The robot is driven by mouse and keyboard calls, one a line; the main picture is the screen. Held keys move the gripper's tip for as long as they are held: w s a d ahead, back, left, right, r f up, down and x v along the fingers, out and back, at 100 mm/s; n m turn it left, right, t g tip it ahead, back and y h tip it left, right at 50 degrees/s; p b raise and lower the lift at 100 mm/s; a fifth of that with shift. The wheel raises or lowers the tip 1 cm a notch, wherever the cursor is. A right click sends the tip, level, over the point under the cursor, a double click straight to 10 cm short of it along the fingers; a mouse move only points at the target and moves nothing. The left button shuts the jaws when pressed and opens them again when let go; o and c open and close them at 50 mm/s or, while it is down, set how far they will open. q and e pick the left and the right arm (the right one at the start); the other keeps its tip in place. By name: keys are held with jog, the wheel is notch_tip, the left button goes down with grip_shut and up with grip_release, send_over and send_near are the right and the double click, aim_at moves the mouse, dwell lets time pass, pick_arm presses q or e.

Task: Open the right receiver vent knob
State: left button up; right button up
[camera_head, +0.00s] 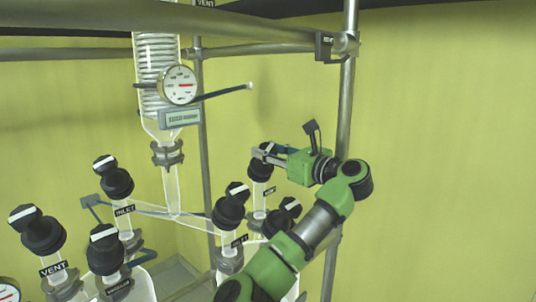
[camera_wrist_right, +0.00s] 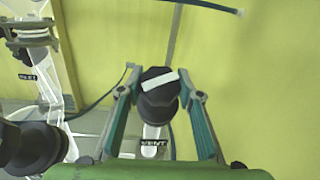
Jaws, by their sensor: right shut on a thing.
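The right receiver vent knob (camera_wrist_right: 160,97) is black with a white bar across its top, on a glass neck labelled VENT in the right wrist view. The bar is slightly tilted there. In the head view, the same knob (camera_head: 260,172) stands at the back right of the glassware, partly hidden by my gripper. My right gripper (camera_head: 264,154) reaches it from the right and is shut on it. In the wrist view, one finger of the gripper (camera_wrist_right: 161,84) is on either side of the knob. My left gripper is not in view.
Other black knobs stand close by: one in front (camera_head: 231,208), one beside my right arm (camera_head: 281,218), and several at left, including a VENT knob (camera_head: 37,230). A glass condenser with a gauge (camera_head: 180,85) hangs at upper left. A metal post (camera_head: 346,110) rises behind my arm.

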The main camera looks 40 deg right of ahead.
jog(key=shift+r+n+y, duration=0.1)
jog(key=shift+n+y, duration=0.5)
jog(key=shift+n, duration=0.1)
jog(key=o, duration=1.1)
jog(key=s, duration=0.4)
jog(key=s+d, duration=0.1)
jog(key=s, duration=0.7)
jog(key=shift+s+d, duration=0.1)
jog(key=shift+d, duration=0.1)
